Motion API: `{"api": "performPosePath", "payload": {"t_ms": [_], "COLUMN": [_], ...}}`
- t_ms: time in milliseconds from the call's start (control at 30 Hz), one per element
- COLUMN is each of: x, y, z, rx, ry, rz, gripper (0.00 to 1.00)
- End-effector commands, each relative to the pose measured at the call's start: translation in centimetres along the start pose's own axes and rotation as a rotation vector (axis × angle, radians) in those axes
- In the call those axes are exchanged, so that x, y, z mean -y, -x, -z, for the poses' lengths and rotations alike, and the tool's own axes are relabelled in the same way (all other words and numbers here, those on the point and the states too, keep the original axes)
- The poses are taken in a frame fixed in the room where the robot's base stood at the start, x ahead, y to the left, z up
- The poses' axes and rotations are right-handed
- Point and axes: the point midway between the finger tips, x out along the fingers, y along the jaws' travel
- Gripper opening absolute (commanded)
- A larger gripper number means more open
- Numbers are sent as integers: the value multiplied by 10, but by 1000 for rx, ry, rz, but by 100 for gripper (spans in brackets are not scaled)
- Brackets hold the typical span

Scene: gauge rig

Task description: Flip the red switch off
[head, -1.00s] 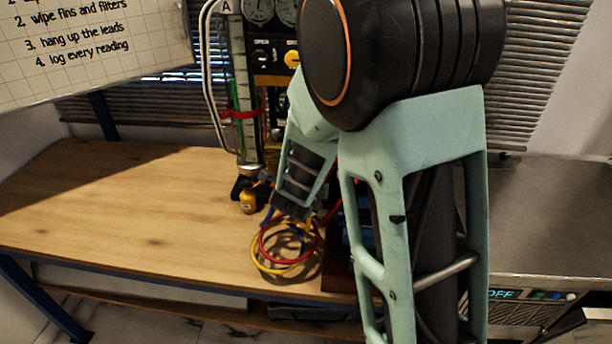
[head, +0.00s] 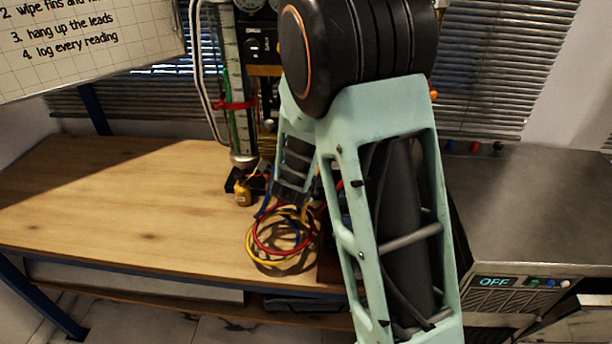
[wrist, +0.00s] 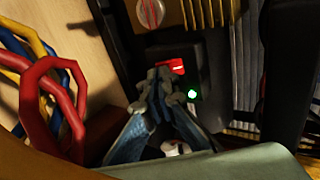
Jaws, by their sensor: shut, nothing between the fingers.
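The red switch (wrist: 176,65) shows in the wrist view, on a dark panel just beyond my fingertips. A lit green lamp (wrist: 192,94) sits just below it and to the right. My gripper (wrist: 163,78) is shut and empty, its tips close to the switch and partly covering its lower left. I cannot tell whether the tips touch it, or which way the switch is tipped. In the head view my arm hides the switch and my fingertips.
Coiled red, yellow and blue leads (head: 270,243) lie on the wooden bench (head: 120,200), left of my gripper. A metal cabinet (head: 540,210) with an OFF display stands right. The bench's left is clear.

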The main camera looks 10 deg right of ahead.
Motion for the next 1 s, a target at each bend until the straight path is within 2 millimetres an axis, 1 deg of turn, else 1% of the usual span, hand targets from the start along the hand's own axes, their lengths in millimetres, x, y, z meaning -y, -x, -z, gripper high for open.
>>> {"api": "performPosePath", "payload": {"t_ms": [33,333,400,633,1000], "x": [-6,-9,-3,-2,10], "y": [-5,-11,-7,-6,2], "z": [0,0,0,0,0], "rx": [1,1,1,1,1], "ry": [0,0,1,0,0], "rz": [11,90,89,88,87], "gripper": [0,0,0,0,0]}}
